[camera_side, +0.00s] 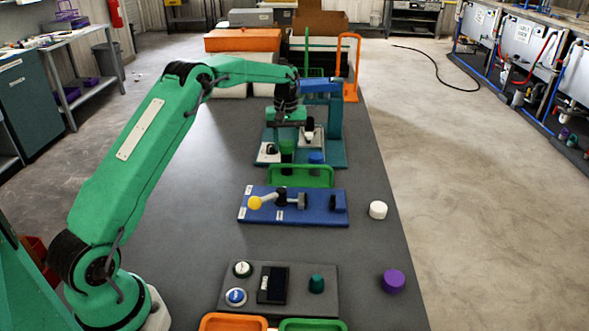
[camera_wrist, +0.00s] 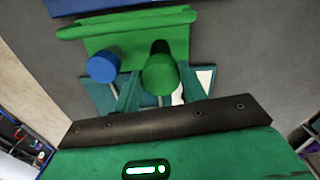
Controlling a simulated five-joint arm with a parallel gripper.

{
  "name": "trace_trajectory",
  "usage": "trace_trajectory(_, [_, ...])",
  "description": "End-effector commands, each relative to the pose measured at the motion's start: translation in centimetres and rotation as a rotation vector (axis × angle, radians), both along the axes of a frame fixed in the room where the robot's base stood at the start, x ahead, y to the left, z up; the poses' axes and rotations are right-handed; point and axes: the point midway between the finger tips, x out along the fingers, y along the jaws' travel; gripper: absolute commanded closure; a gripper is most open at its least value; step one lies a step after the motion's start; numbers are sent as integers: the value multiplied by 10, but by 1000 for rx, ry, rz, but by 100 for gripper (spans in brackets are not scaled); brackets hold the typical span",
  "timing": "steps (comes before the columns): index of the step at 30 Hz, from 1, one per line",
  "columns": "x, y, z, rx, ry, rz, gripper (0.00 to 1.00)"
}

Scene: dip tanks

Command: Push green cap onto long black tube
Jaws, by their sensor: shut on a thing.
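My gripper (camera_side: 287,130) points down over the rack at the far end of the bench, its fingers shut on the green cap (camera_side: 287,146). In the wrist view the green cap (camera_wrist: 160,75) lies between the two teal fingers. The long black tube (camera_side: 287,159) stands upright directly below the cap; its dark side also shows beyond the cap in the wrist view (camera_wrist: 160,47). The cap appears to be at the tube's top, but I cannot tell how far down it sits.
A blue cap (camera_side: 316,157) and a white cap (camera_side: 308,134) stand close beside the tube. A green tray (camera_side: 318,178) lies in front, then a blue board (camera_side: 322,217) with a yellow-knobbed lever. Loose white (camera_side: 378,210) and purple (camera_side: 392,281) caps are at the right.

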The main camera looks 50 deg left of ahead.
Motion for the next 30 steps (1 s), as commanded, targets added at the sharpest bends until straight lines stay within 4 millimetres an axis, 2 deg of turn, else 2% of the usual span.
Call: trace_trajectory(30, [0, 0, -13, 0, 0, 0, 80])
